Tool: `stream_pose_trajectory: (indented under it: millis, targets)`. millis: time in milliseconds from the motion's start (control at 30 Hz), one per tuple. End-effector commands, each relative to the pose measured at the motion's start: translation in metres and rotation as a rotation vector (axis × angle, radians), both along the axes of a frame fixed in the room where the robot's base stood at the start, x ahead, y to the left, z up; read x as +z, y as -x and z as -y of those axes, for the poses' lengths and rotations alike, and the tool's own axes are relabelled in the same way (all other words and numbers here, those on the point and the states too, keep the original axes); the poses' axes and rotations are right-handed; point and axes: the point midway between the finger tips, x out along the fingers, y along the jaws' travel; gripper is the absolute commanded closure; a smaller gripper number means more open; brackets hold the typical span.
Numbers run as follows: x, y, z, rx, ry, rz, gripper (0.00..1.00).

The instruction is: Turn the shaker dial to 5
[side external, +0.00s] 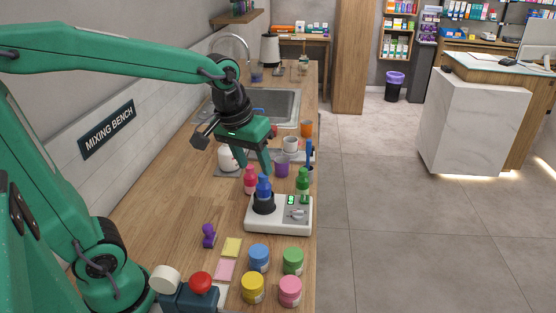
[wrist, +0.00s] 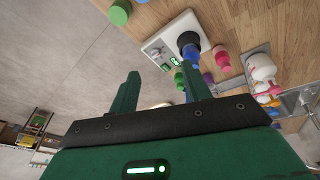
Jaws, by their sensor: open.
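The white shaker (side external: 279,221) stands on the wooden bench, with a green-lit display (side external: 291,200). A small grey control that looks like the dial (side external: 296,214) is on its top right; its setting is too small to read. A black holder (side external: 264,206) on the shaker's left holds a blue bottle (side external: 264,184). My gripper (side external: 254,166) is open and empty, above and behind the shaker, apart from the dial. In the wrist view my gripper's fingers (wrist: 160,70) are spread below the shaker (wrist: 168,38), and the dial (wrist: 156,52) shows small.
Several coloured jars (side external: 259,257) stand in front. Bare wood (side external: 175,195) is left of the shaker; the bench edge is right.

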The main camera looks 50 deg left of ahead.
Motion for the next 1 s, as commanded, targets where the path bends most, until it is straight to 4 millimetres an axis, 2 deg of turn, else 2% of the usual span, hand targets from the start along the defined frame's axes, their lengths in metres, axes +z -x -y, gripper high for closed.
stream_pose_trajectory:
  millis: [367,600,800,1000]
  targets:
    - [-0.037,-0.061,0.002,0.187,0.041,-0.126,0.52]
    - [-0.070,-0.096,0.004,0.308,0.055,-0.201,0.52]
    - [-0.098,-0.118,0.005,0.395,0.060,-0.251,0.52]
    - [-0.114,-0.128,0.006,0.442,0.061,-0.276,0.52]
